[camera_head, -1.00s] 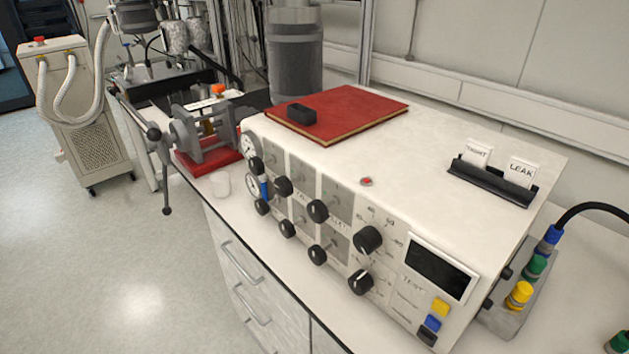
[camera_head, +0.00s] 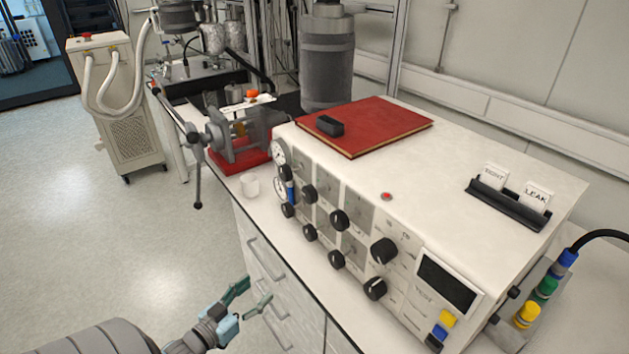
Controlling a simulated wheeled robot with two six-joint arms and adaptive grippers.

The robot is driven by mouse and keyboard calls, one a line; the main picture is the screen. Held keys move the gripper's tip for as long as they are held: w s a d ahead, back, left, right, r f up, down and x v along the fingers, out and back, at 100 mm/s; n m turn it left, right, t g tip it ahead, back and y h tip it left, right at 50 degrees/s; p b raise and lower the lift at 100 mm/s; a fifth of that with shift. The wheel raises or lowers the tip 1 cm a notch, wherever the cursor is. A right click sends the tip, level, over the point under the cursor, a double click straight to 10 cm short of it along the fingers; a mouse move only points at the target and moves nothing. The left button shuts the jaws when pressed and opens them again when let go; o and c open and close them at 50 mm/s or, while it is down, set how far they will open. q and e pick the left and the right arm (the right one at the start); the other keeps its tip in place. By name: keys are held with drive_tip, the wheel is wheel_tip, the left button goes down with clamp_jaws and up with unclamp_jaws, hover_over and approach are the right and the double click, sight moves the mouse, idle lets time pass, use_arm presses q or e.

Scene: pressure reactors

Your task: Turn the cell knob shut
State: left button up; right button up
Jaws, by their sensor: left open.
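The white control box (camera_head: 541,245) has several black knobs on its slanted front, among them a large knob (camera_head: 383,251) with a white pointer mark and another below it (camera_head: 375,288). I cannot tell which one is the cell knob, as the labels are too small to read. My left gripper (camera_head: 252,297) is at the bottom of the picture, in front of the drawers, its two green fingers spread and empty. It is apart from the box, to the left of and below the knobs. My right gripper is not in view.
A red book (camera_head: 394,126) with a black block (camera_head: 330,125) on it lies on the box. A card holder (camera_head: 508,205) with TIGHT and LEAK cards stands at the right.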

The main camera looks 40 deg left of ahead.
sight(306, 197)
use_arm(q)
drive_tip(key=w+d+r+m+t+h+p, duration=0.1)
drive_tip(key=d+r+t+h, duration=0.15)
drive_tip(key=r, duration=0.75)
drive_tip(key=w+d+r+m+t+h, duration=0.1)
drive_tip(key=r+t+h, duration=0.2)
drive_tip(key=r, duration=0.7)
drive_tip(key=b+x, duration=0.1)
drive_tip(key=x, duration=1.2)
drive_tip(key=shift+w+d, duration=0.1)
drive_tip(key=shift+w, duration=0.05)
drive_tip(key=shift+w+d+r, duration=0.15)
drive_tip(key=shift+w+r, duration=0.1)
drive_tip(key=shift+w, duration=0.2)
drive_tip(key=c, duration=1.2)
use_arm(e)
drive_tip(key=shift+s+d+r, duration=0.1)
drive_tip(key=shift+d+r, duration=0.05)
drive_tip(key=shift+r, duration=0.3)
